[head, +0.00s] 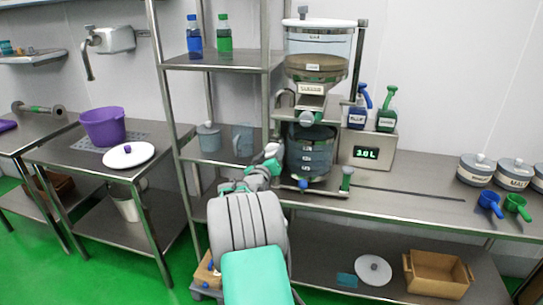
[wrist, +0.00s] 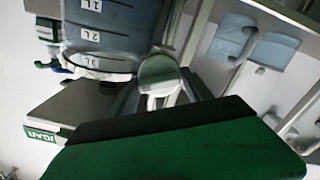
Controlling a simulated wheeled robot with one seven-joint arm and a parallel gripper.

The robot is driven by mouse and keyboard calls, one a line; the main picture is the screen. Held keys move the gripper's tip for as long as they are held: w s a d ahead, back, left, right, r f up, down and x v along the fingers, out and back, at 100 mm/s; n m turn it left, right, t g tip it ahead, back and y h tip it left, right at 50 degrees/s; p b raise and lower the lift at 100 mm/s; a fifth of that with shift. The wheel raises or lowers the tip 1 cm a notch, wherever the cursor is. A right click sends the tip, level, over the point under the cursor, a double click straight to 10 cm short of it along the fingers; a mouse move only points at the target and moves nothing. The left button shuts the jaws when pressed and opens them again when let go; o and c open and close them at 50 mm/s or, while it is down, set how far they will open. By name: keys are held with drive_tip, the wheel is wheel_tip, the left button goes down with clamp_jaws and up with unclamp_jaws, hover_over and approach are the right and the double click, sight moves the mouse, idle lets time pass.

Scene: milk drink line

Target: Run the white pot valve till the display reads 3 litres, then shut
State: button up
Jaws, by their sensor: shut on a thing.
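The dispenser's upper tank (head: 318,45) is clear with a white lid, and a brown layer shows inside. Below it stands a blue-grey measuring vessel (head: 310,152), whose litre marks also show in the wrist view (wrist: 88,32). A pale round valve part (head: 307,118) sits between them; a pale disc on a stem shows in the wrist view (wrist: 160,75). The display (head: 366,153) reads 3.0 L. My gripper (head: 272,152) is at the vessel's left side, shut on what appears to be the valve handle. The grip itself is hidden; a green finger fills the lower wrist view.
Spray bottles (head: 386,110) stand behind the display. Lidded pots (head: 476,168) and scoops (head: 489,203) are at the right of the counter. The shelf post (head: 170,110) stands left of my arm. A purple bowl (head: 102,127) is on the left table.

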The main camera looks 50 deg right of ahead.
drive_tip(key=m+b, duration=0.1)
drive_tip(key=b, duration=0.3)
drive_tip(key=m+b, duration=0.2)
drive_tip(key=b, duration=0.1)
drive_tip(key=shift+f+m+b, duration=0.3)
drive_tip(key=shift+f+b, duration=0.05)
drive_tip(key=shift+b, duration=0.05)
drive_tip(key=m+b, duration=0.1)
drive_tip(key=b, duration=0.1)
drive_tip(key=shift+s+r+m+b, duration=0.1)
drive_tip(key=shift+r+m+b, duration=0.05)
drive_tip(key=shift+m+b, duration=0.15)
drive_tip(key=shift+r+m+b, duration=0.1)
drive_tip(key=shift+m+b, duration=0.2)
drive_tip(key=shift+b, duration=0.05)
drive_tip(key=shift+r, duration=0.15)
drive_tip(key=o, duration=1.2)
drive_tip(key=b+v, duration=0.1)
drive_tip(key=v, duration=0.6)
drive_tip(key=shift+s+a, duration=0.2)
drive_tip(key=shift+a, duration=0.15)
